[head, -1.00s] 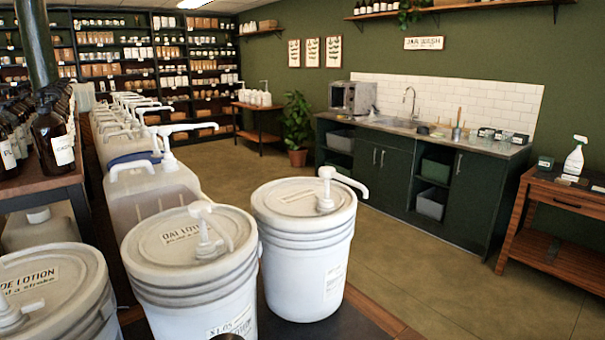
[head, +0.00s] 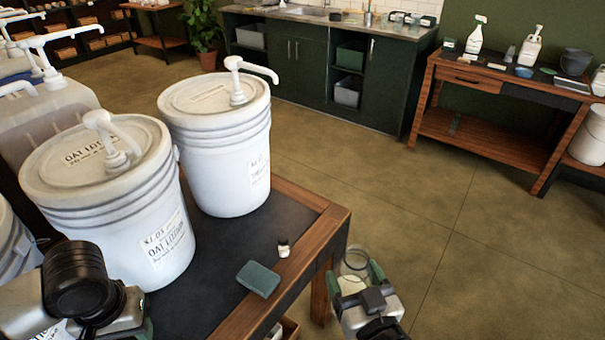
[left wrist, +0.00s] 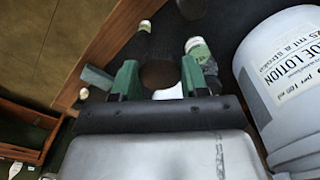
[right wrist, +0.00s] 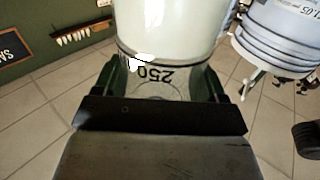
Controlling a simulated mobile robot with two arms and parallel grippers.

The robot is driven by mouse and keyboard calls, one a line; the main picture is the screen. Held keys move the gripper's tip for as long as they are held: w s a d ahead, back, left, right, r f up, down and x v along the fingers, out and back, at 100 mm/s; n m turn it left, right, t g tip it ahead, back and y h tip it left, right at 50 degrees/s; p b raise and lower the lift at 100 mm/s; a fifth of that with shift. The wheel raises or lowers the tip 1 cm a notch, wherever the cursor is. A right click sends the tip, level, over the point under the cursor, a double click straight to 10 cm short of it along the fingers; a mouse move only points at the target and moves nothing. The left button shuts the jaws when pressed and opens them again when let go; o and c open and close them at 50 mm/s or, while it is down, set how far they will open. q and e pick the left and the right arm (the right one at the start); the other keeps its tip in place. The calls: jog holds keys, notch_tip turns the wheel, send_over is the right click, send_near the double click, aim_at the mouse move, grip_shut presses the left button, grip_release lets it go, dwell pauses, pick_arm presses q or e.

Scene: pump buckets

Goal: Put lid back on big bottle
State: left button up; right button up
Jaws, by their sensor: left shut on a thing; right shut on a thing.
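My right gripper (head: 357,277) is shut on a clear bottle (head: 354,262), held beyond the table's right edge. In the right wrist view, the bottle (right wrist: 168,85) lies between the fingers, with a 250 mark and pale contents; its top is not clear there. My left gripper (left wrist: 160,78) is shut on a dark brown round thing (left wrist: 158,74) that looks like a lid. In the head view, my left wrist hides those fingers at the lower left. The lid and bottle are far apart.
White lotion buckets with pumps (head: 218,150) fill the left of the dark table (head: 222,255). A bottle with a green-and-white label (left wrist: 198,48) stands near my left gripper. Floor is open at right.

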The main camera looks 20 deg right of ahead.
jog(key=shift+a, duration=0.1)
jog(key=w+a+n+g+y, duration=0.2)
jog(key=w+a+n+y, duration=0.1)
jog(key=a, duration=0.4)
jog(key=w+a+r+n+g+y, duration=0.1)
jog(key=w+a+n+g+y, duration=0.1)
jog(key=a+n+y, duration=0.3)
jog(key=w+a+y, duration=0.1)
jog(key=y, duration=0.2)
jog(key=shift+a+y, duration=0.3)
jog(key=shift+a, duration=0.1)
pick_arm(q)
jog(key=w+d+r+m, duration=0.3)
jog(key=d+r, duration=0.5)
jog(key=d, duration=0.4)
jog(key=w+d+r+m, duration=0.3)
jog(key=d+r+m, duration=0.3)
jog(key=d, duration=0.5)
notch_tip(320, 180, up, 3)
jog(key=shift+w+d+f, duration=0.15)
jog(key=shift+d+f, duration=0.05)
jog(key=shift+d, duration=0.2)
jog(key=shift+f, duration=0.1)
jog(key=shift+f, duration=1.95)
